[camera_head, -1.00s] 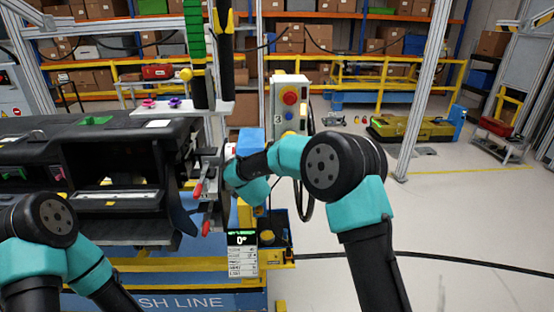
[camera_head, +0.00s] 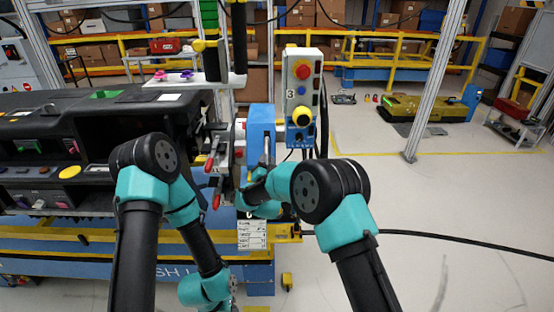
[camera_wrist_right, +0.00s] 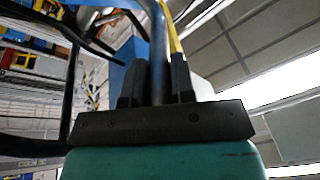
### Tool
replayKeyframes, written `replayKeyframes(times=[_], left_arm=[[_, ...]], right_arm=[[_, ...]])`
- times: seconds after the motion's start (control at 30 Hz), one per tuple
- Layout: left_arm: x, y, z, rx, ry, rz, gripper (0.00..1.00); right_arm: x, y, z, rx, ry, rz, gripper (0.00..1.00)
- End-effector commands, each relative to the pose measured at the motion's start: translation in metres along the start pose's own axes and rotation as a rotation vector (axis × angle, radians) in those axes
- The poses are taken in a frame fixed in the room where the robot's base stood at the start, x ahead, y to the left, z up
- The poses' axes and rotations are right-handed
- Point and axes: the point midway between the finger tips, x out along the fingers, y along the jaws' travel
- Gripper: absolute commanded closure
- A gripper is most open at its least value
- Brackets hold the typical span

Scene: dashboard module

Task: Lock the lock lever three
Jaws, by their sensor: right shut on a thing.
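A grey metal lever (camera_head: 266,149) stands about upright in front of a blue block (camera_head: 259,118), beside the control box (camera_head: 302,96) marked 3. My right gripper (camera_head: 260,180) is at this lever, low on the blue block. In the right wrist view, the gripper (camera_wrist_right: 157,88) has its two dark fingers on either side of a grey rod (camera_wrist_right: 157,40), shut on it. The lever's lower end is hidden by the gripper and wrist. My left arm reaches down in front of the dashboard, and its gripper is out of view.
Two red-handled clamps (camera_head: 216,194) stick out just left of my right gripper. The black dashboard module (camera_head: 100,130) fills the left side. A paper sheet (camera_head: 252,235) hangs below the right gripper.

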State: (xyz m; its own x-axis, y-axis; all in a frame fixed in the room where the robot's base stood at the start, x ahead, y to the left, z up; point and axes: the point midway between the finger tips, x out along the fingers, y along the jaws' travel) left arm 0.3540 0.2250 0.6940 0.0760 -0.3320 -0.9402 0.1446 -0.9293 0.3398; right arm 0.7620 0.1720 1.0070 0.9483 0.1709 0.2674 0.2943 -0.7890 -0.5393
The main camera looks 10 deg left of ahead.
Motion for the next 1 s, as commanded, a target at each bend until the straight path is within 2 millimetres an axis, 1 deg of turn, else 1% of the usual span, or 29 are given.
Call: replayKeyframes(times=[0.03, 0.33, 0.37, 0.6, 0.87, 1.0], left_arm=[[0.0, 0.0, 0.0, 0.0, 0.0, 0.0, 0.57], [0.0, 0.0, 0.0, 0.0, 0.0, 0.0, 0.57], [0.0, 0.0, 0.0, 0.0, 0.0, 0.0, 0.57], [0.0, 0.0, 0.0, 0.0, 0.0, 0.0, 0.57], [0.0, 0.0001, -0.0001, 0.0, 0.0, 0.0, 0.57], [0.0, 0.0, 0.0, 0.0, 0.0, 0.0, 0.57]], right_arm=[[-0.0022, 0.0003, 0.0038, -0.001, -0.004, -0.001, 1.0], [-0.0032, 0.0014, 0.0057, -0.003, -0.008, 0.001, 1.0], [-0.0033, 0.0015, 0.0058, -0.003, -0.009, 0.001, 0.76], [-0.0023, 0.0012, 0.0043, -0.002, -0.006, 0.001, 0.53], [-0.002, 0.0008, 0.0033, -0.002, -0.004, 0.0, 0.52], [-0.0068, 0.0004, 0.0033, -0.001, -0.005, 0.0, 0.52]])
